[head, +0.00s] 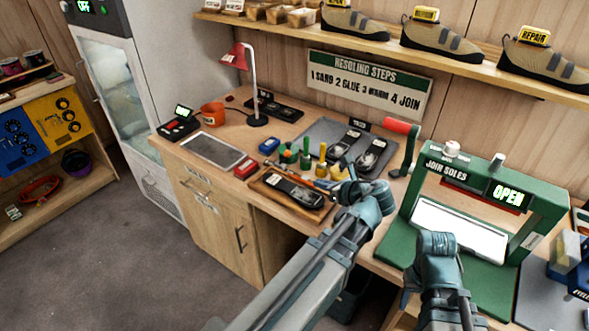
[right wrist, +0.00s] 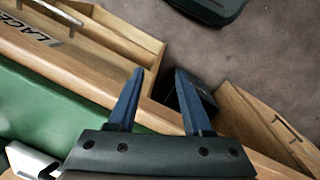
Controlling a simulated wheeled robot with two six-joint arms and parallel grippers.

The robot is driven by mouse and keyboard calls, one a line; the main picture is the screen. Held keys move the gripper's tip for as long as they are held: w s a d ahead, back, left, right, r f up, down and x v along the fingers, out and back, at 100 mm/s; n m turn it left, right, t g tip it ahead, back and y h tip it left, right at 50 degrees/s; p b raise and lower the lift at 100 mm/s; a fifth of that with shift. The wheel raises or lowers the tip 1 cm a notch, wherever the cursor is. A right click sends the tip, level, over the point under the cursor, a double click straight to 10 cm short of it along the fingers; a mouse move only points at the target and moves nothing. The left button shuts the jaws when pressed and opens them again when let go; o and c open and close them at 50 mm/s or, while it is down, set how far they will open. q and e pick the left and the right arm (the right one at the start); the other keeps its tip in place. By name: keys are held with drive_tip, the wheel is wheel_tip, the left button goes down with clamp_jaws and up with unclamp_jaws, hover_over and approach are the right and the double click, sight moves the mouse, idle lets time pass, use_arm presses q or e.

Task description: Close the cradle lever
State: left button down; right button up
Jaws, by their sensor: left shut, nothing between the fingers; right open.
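The green press labelled JOIN SOLES (head: 462,176) stands at the right of the bench, and its display reads OPEN. A lever with a red grip (head: 401,128) and green arm stands raised at the press's left side. A white plate (head: 458,228) lies in the press opening. My left gripper (head: 345,187) is shut and empty, over the bench left of the press, near a tray with a dark sole. My right gripper (head: 410,284) is at the press's front left corner; the right wrist view shows its fingers (right wrist: 158,78) open and empty at the bench edge.
Brushes and bottles (head: 305,155), a tray with a dark sole (head: 293,190) and a mat with shoe parts (head: 345,140) crowd the bench left of the press. A red lamp (head: 238,55) stands behind. An open drawer (right wrist: 95,45) juts below the right gripper.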

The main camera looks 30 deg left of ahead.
use_arm(q)
drive_tip(key=shift+w+a+r+m+y+b, duration=0.2)
drive_tip(key=shift+w+a+m+y, duration=0.1)
drive_tip(key=shift+a+m, duration=0.2)
drive_tip(key=shift+w+a+r+m+y+b, duration=0.15)
drive_tip(key=shift+w+a+m+y, duration=0.15)
drive_tip(key=shift+m, duration=0.3)
drive_tip(key=shift+a, duration=0.1)
drive_tip(key=b, duration=0.4)
approach(284, 158)
drive_tip(key=f, duration=0.3)
drive_tip(key=shift+a+f, duration=0.2)
drive_tip(key=shift+f, duration=0.1)
drive_tip(key=shift+w+a+r+p, duration=0.55)
drive_tip(key=shift+a+r, duration=0.2)
drive_tip(key=shift+a, duration=0.1)
drive_tip(key=shift+w+a+r, duration=0.2)
drive_tip(key=shift+w+a, duration=0.15)
drive_tip(key=shift+a, duration=0.25)
